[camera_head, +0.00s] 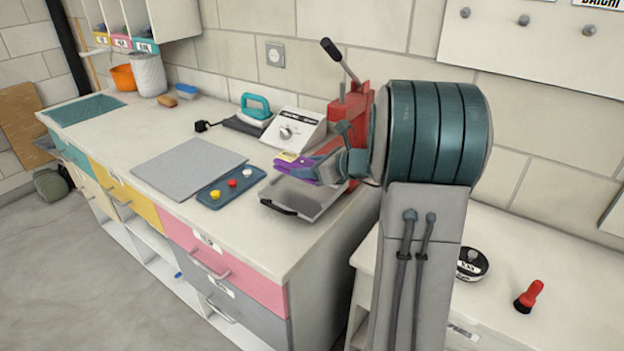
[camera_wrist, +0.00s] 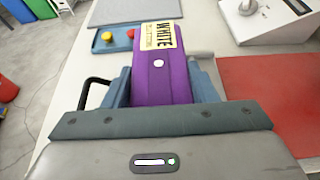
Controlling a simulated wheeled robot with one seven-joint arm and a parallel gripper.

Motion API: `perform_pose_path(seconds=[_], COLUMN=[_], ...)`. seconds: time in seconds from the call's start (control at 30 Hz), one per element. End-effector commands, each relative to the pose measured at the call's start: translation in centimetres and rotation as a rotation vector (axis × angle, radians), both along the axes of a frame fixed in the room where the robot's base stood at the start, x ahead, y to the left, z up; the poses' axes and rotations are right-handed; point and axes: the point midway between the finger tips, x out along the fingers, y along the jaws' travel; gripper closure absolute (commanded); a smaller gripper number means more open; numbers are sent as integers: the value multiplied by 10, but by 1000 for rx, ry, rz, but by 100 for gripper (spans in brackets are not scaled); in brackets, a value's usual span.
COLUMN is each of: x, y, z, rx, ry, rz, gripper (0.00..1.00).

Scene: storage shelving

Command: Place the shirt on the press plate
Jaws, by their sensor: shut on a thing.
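The shirt (camera_head: 300,171) is a small folded purple bundle with a yellow label, which reads "WHITE" in the wrist view. My gripper (camera_head: 317,168) is shut on it. In the wrist view the shirt (camera_wrist: 160,90) sits between the two blue-grey fingers of my gripper (camera_wrist: 162,82), label at the far end. The press plate (camera_head: 318,199) is a grey plate with a black front handle, in front of the red press (camera_head: 350,106). My gripper and the shirt are over the plate's back part. I cannot tell whether the shirt touches it. My arm hides part of the press.
A blue tray (camera_head: 223,190) with several coloured buttons lies left of the plate, beside a grey mat (camera_head: 186,168). A white control box (camera_head: 296,129) and a teal iron (camera_head: 256,106) stand behind. The press lever (camera_head: 338,60) rises up and leftward.

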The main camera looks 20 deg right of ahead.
Motion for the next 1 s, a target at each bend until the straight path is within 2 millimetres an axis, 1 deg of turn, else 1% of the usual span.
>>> perform_pose_path(seconds=[0.03,0.1,0.23,0.4,0.5,0.8,0.93,0.97,1.0], x=[5,8,11,11,11,11,11,11,11], y=[-5,-10,-13,-13,-13,-13,-13,-13,-13], z=[-4,-8,-13,-38,-48,-50,-55,-54,-53], rx=[1,1,1,3,2,0,0,0,0], ry=[2,1,1,3,1,-1,-1,0,0], rz=[-1,0,1,0,1,1,1,1,1], gripper=[76,76,76,76,76,76,76,39,28])
